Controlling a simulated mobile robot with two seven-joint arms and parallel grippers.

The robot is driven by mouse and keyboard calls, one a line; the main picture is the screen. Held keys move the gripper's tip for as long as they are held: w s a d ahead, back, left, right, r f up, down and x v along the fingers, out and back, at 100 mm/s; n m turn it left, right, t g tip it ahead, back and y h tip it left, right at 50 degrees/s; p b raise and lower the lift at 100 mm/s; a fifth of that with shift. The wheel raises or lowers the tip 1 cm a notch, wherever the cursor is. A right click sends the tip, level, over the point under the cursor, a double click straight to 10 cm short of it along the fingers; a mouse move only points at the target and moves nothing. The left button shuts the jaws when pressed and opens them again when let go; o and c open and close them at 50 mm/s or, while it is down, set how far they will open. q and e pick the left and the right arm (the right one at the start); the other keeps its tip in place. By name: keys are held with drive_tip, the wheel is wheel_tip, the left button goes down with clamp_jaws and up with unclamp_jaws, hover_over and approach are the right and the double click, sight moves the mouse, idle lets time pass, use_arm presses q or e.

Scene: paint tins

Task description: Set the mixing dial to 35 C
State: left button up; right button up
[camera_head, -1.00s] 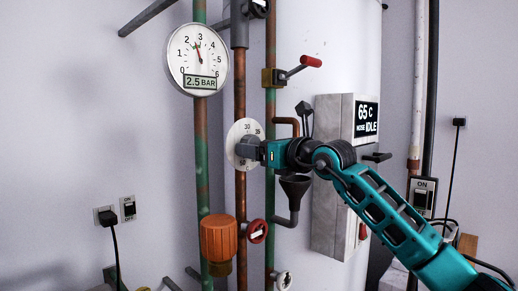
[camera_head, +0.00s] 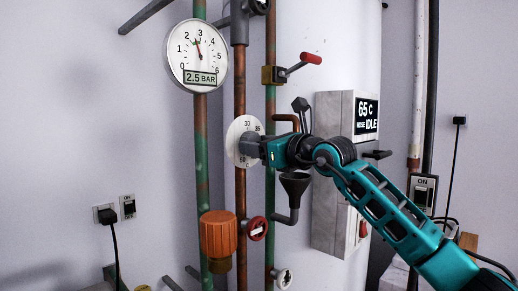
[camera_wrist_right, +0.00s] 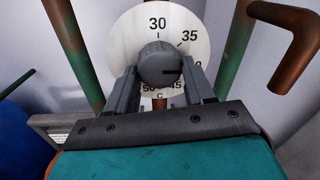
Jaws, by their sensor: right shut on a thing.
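The mixing dial is a white round plate (camera_head: 237,130) on a copper pipe, with a grey knob at its centre. In the right wrist view the dial plate (camera_wrist_right: 184,20) shows 30, 35, a partly hidden number, 45 and 50, with a C at the bottom. The knob (camera_wrist_right: 157,60) has a dark pointer mark that points right, past 35, near the partly hidden number. My right gripper (camera_head: 257,148) is shut on the knob, one finger on each side. The fingers cover part of the scale. My left gripper is not in view.
A pressure gauge (camera_head: 198,56) reads 2.5 BAR. A grey box (camera_head: 333,140) has a display (camera_head: 366,117) reading 65 C and IDLE. A red-handled valve (camera_head: 310,58), a black funnel (camera_head: 295,182) and an orange cap (camera_head: 217,233) are close around the dial.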

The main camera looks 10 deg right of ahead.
use_arm(q)
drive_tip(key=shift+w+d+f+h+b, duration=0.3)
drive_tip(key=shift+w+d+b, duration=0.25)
drive_tip(key=shift+b, duration=0.55)
use_arm(e)
drive_tip(key=shift+w+d+n+y, duration=0.1)
drive_tip(key=shift+n+y, duration=0.05)
drive_tip(key=shift+n, duration=1.9)
drive_tip(key=shift+d+n+y, duration=0.1)
drive_tip(key=shift+n+y, duration=0.05)
drive_tip(key=shift+n, duration=1.9)
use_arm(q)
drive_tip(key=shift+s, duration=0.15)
use_arm(e)
drive_tip(key=o, duration=1)
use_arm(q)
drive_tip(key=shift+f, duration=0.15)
use_arm(e)
drive_tip(key=shift+o, duration=0.2)
